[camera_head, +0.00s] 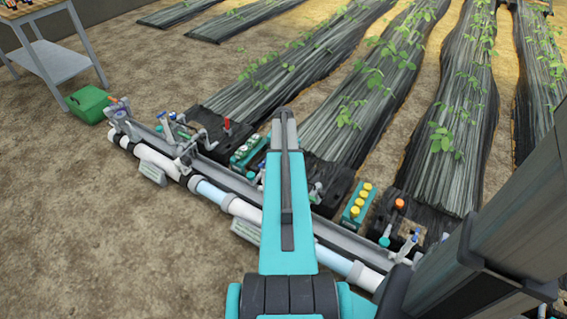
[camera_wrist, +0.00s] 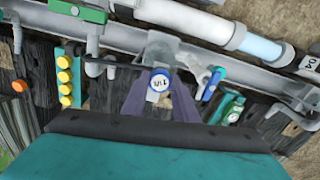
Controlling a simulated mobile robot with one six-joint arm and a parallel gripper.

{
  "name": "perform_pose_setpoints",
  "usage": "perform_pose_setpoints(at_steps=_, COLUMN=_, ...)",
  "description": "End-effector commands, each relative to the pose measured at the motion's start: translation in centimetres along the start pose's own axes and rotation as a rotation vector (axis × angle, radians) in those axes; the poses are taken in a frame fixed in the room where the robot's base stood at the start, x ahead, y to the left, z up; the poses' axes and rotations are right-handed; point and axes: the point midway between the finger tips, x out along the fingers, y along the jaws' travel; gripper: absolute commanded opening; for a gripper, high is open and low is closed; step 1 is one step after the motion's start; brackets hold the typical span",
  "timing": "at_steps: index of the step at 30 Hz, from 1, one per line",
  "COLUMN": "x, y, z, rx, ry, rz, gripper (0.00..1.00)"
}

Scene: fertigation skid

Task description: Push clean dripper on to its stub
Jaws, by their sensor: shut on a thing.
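My gripper (camera_wrist: 160,98) shows in the wrist view as two purple fingers, shut on a round dripper (camera_wrist: 159,82) with a blue rim and a white marked face. The dripper is at the fingertips, in front of a pale grey bracket (camera_wrist: 158,48) by the grey rail. I cannot tell whether it touches anything there, and I cannot make out its stub behind it. In the head view my arm hides the gripper and the dripper.
A grey rail (camera_wrist: 115,35) and white pipe (camera_head: 244,209) run across the skid. A teal holder with yellow caps (camera_head: 357,203) and a green holder with white round tops (camera_head: 245,150) stand beside it. A blue-handled valve (camera_wrist: 214,82) is close right of the fingers.

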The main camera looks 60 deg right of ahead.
Motion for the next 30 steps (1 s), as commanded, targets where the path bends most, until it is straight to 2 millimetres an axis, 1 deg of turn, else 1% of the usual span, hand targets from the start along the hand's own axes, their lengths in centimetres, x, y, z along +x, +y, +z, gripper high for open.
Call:
perform_pose_setpoints(at_steps=24, x=0.58, y=0.00, z=0.00, rx=0.000, ry=0.000, rz=0.000, gripper=0.06)
perform_pose_setpoints(at_steps=25, x=0.61, y=0.00, z=0.00, rx=0.000, ry=0.000, rz=0.000, gripper=0.31)
perform_pose_setpoints(at_steps=28, x=0.61, y=0.00, z=0.00, rx=0.000, ry=0.000, rz=0.000, gripper=0.48)
perform_pose_setpoints(at_steps=30, x=0.61, y=0.00, z=0.00, rx=0.000, ry=0.000, rz=0.000, gripper=0.48)
